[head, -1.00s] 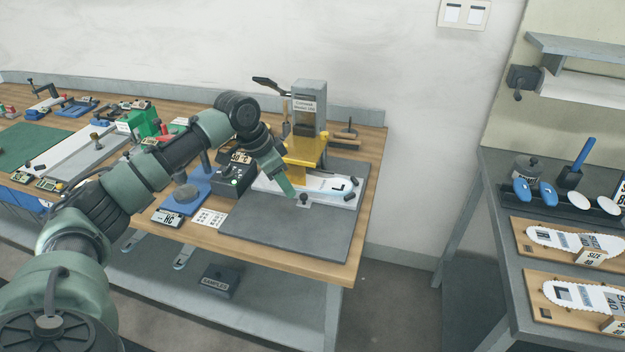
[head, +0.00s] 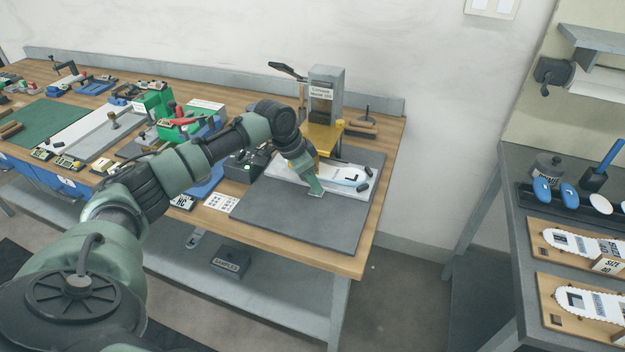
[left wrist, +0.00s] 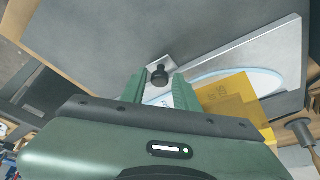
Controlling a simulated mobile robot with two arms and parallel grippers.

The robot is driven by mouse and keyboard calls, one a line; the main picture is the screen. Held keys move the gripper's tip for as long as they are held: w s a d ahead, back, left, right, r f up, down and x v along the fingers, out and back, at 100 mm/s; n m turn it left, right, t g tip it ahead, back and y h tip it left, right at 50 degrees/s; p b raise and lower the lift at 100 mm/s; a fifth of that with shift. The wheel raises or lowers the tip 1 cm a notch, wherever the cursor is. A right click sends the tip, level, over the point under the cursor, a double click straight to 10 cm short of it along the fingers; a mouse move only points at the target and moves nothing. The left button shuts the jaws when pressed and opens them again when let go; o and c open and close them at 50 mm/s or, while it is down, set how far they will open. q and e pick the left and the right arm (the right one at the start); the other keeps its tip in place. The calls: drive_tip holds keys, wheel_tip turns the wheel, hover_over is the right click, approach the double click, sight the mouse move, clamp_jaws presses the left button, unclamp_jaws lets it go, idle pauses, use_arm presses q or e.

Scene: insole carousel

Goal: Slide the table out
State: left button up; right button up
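The pale sliding table (head: 290,176) lies under the yellow-framed press (head: 324,140) on a dark grey mat. A white-and-blue insole shape (head: 345,178) lies on it. In the left wrist view the table (left wrist: 262,50) has a small plate with a black knob (left wrist: 160,75) at its front edge. My left gripper (head: 316,191) is at this front edge and hides the knob in the head view. In the left wrist view, my left gripper's fingers (left wrist: 160,88) are apart, with the knob between them near the tips. My right gripper is not in view.
The dark mat (head: 300,225) is clear in front of the table. A black control box (head: 243,166) and a label sheet (head: 221,203) are to the left. A side bench with insole boards (head: 570,245) stands at the right, across a gap.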

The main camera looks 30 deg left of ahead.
use_arm(q)
clamp_jaws()
idle(1.4)
